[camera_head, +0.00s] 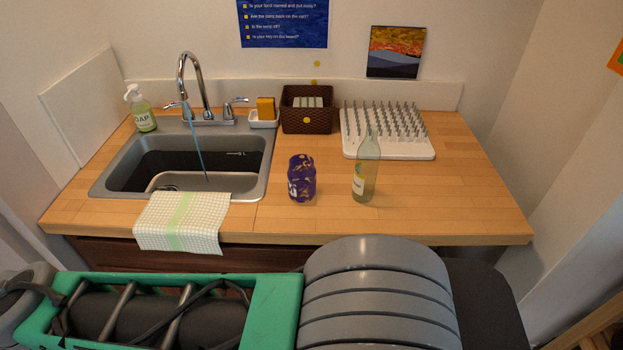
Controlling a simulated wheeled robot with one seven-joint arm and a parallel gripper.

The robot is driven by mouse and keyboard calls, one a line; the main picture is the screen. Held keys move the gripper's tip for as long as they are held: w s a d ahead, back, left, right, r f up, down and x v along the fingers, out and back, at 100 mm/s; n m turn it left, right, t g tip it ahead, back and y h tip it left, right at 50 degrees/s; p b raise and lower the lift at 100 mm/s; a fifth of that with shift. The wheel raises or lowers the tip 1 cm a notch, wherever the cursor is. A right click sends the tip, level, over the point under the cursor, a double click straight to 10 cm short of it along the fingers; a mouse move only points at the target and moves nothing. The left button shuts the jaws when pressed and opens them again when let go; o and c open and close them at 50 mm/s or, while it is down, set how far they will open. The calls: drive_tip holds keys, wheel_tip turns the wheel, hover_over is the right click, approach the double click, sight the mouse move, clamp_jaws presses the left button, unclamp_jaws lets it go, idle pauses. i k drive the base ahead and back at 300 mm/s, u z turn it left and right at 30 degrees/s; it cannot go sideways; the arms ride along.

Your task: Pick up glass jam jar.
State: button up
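A small purple jar (301,180) with white and tan markings stands upright on the wooden counter (450,205), near its front edge and right of the sink. It looks like the jam jar; its label is too small to read. A pale green glass bottle (366,175) with a label stands a short way to its right, apart from it. My gripper is not in view. Only green and grey links of my arm show across the bottom, in front of the counter.
The sink (262,170) with running faucet (190,85) is at left, a checkered towel (180,222) over its front edge. Behind stand a soap bottle (141,110), sponge dish (263,120), brown basket (306,122) and white spiked rack (390,154). The counter's right side is clear.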

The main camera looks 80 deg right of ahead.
sight(301, 173)
drive_tip(key=z, duration=1.9)
drive_tip(key=k, duration=0.85)
drive_tip(key=u, duration=0.7)
drive_tip(key=i, duration=0.5)
drive_tip(key=u, duration=0.05)
